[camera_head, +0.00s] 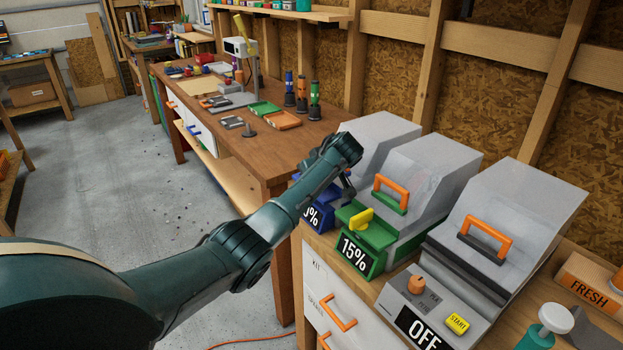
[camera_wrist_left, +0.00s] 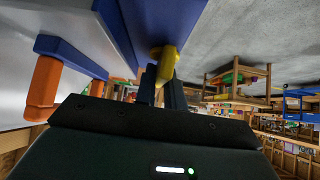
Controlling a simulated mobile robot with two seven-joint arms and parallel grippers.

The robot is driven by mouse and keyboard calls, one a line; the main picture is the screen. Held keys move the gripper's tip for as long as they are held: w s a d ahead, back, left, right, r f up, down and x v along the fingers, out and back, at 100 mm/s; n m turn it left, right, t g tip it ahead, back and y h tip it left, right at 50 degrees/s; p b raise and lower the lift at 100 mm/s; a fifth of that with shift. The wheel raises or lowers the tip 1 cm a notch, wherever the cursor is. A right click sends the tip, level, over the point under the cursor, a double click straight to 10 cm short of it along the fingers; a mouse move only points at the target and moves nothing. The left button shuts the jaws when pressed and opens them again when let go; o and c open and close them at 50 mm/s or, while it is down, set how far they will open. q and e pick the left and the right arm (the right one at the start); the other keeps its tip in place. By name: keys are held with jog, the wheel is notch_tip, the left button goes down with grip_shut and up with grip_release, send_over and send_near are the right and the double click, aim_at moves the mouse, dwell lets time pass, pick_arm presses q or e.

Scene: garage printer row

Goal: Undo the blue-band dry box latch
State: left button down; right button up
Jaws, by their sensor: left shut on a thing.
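The blue-band dry box has a grey lid (camera_head: 376,136) and a blue front with a partly hidden percent label (camera_head: 312,215). It stands at the far end of a row of dry boxes in the head view. My left gripper (camera_head: 347,186) is at its front, and my wrist hides its latch there. In the left wrist view the yellow latch (camera_wrist_left: 169,60) sticks out from the blue band (camera_wrist_left: 115,30). The fingers of my left gripper (camera_wrist_left: 162,85) are shut on this latch. The box's orange handle (camera_wrist_left: 44,88) shows at the left. My right gripper is not in view.
A green-band dry box (camera_head: 372,240) marked 15%, with its own yellow latch, stands close beside the blue one. A grey box (camera_head: 500,235) with an OFF panel is nearer. A wooden workbench (camera_head: 230,140) with bottles and trays lies behind.

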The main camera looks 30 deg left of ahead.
pick_arm(q)
jog(key=shift+f+n+g+b, duration=0.1)
jog(key=shift+n+g+b, duration=0.25)
jog(key=shift+n+g, duration=0.2)
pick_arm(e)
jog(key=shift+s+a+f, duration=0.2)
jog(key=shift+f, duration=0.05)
pick_arm(q)
jog(key=c, duration=1.6)
grip_release()
jog(key=shift+o, duration=0.6)
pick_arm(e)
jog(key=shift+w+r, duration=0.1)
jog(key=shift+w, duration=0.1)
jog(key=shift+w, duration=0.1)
pick_arm(q)
jog(key=b+v, duration=0.1)
jog(key=v, duration=1.2)
jog(key=shift+s+d, duration=0.15)
jog(key=shift+d, duration=0.05)
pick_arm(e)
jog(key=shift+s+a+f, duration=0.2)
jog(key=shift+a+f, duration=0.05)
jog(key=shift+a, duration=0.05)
